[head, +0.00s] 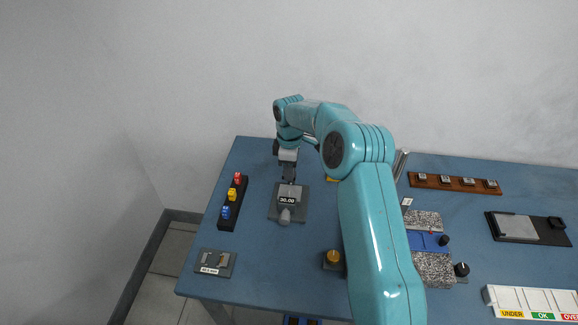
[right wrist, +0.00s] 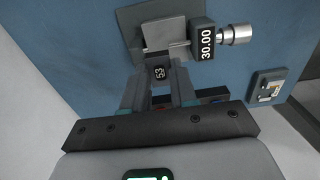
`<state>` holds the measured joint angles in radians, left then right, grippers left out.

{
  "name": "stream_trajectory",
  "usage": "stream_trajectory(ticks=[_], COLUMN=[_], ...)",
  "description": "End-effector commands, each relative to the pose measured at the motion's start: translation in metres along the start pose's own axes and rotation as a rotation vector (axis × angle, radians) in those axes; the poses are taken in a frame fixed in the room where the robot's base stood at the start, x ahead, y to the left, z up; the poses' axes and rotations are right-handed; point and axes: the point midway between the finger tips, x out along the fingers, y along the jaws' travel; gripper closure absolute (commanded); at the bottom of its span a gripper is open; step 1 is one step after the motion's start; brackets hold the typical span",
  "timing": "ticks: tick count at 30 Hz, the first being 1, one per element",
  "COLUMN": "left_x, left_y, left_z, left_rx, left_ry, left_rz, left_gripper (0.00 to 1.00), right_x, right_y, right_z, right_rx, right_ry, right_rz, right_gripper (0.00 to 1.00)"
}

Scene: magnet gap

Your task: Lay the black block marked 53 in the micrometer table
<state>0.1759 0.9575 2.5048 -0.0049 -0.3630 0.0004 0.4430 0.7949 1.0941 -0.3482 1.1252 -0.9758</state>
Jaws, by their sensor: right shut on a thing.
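The black block marked 53 (right wrist: 159,73) is between the fingertips of my right gripper in the right wrist view, its white number facing the camera. My right gripper (head: 289,181) is shut on it, at the far side of the micrometer table (head: 274,214). The micrometer table also shows in the right wrist view (right wrist: 131,35), just beyond the block, with a display reading 30.00 and a silver knob. Whether the block touches the table I cannot tell. In the head view the block cannot be made out. My left gripper is not in view.
A dark rack (head: 229,218) with red, yellow and blue pieces stands left of the micrometer table. A grey plate (head: 203,269) lies front left. A wooden rack (head: 455,184), a black tray (head: 491,229) and a white sorting tray (head: 492,293) are at the right. My right arm hides the table's middle.

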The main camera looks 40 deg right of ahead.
Motion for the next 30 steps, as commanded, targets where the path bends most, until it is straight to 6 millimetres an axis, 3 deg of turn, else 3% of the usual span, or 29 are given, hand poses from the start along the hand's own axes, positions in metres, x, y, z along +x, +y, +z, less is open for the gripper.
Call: stream_trajectory(ticks=[16,30], left_x=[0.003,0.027], left_y=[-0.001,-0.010], left_z=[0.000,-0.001], left_rx=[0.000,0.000], left_ry=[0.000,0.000], left_rz=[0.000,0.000], left_gripper=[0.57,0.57], right_x=[0.004,0.041], right_y=[0.004,0.004], right_z=[-0.002,-0.001], right_rx=[-0.011,-0.011], right_ry=[0.000,0.000], right_rz=[0.003,0.002], right_gripper=[1.00,1.00])
